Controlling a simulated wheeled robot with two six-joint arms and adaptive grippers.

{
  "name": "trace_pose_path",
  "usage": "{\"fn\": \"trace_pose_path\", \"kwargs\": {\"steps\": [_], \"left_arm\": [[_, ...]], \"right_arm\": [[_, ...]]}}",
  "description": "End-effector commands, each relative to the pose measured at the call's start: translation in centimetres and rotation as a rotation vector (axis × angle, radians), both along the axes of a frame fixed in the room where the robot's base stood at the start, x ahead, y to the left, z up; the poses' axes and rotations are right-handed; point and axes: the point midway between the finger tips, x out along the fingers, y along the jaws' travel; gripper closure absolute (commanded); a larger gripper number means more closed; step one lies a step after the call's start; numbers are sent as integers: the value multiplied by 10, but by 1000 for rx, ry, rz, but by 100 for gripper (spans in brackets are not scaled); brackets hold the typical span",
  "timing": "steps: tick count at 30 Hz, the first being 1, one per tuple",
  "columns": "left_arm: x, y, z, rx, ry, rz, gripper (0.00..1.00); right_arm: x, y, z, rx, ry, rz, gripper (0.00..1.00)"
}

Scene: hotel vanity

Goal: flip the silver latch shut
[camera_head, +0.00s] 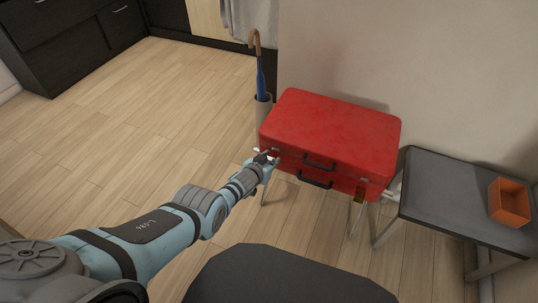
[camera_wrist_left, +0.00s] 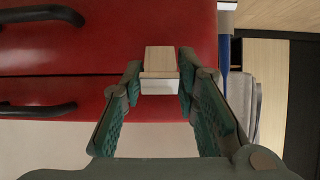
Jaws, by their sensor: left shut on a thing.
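The red suitcase (camera_head: 330,125) lies flat on a stand, its lid down. Its silver latch (camera_head: 275,149) is at the left end of the front face. In the left wrist view, the latch (camera_wrist_left: 160,60) appears as a pale plate with a whiter block at its lower end, across the suitcase seam. My left gripper (camera_head: 264,159) is at the latch, with its fingertips (camera_wrist_left: 160,82) on either side of it, shut on it. The fingers hide part of the silver latch in the head view. My right gripper is out of view.
Two dark handles (camera_head: 319,162) are on the suitcase front, right of my left gripper. A blue umbrella (camera_head: 260,80) stands in a holder (camera_head: 263,108) behind left. A dark side table (camera_head: 450,185) with an orange box (camera_head: 509,202) is at right. Floor at left is clear.

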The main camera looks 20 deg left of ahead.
Motion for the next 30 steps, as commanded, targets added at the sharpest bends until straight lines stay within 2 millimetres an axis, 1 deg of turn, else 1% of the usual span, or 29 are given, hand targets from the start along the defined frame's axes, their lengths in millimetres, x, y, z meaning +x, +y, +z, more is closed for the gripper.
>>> {"fn": "trace_pose_path", "kwargs": {"steps": [1, 9, 21, 22, 24, 25, 26, 30], "left_arm": [[3, 0, 4, 2, 17, -1, 100], [4, 0, 5, 7, 88, 1, 100], [4, 0, 5, 8, 96, 1, 100], [4, 0, 5, 8, 96, 1, 69], [4, 0, 5, 8, 96, 1, 58], [4, 0, 5, 8, 96, 1, 53], [4, 0, 5, 8, 96, 1, 52], [4, 0, 4, 8, 96, 1, 52]], "right_arm": [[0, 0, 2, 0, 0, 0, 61], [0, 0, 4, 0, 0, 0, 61], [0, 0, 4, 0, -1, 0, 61], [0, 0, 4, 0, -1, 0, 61], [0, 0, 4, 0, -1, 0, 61], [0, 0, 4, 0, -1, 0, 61], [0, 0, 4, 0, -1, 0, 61], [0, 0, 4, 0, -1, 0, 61]]}}
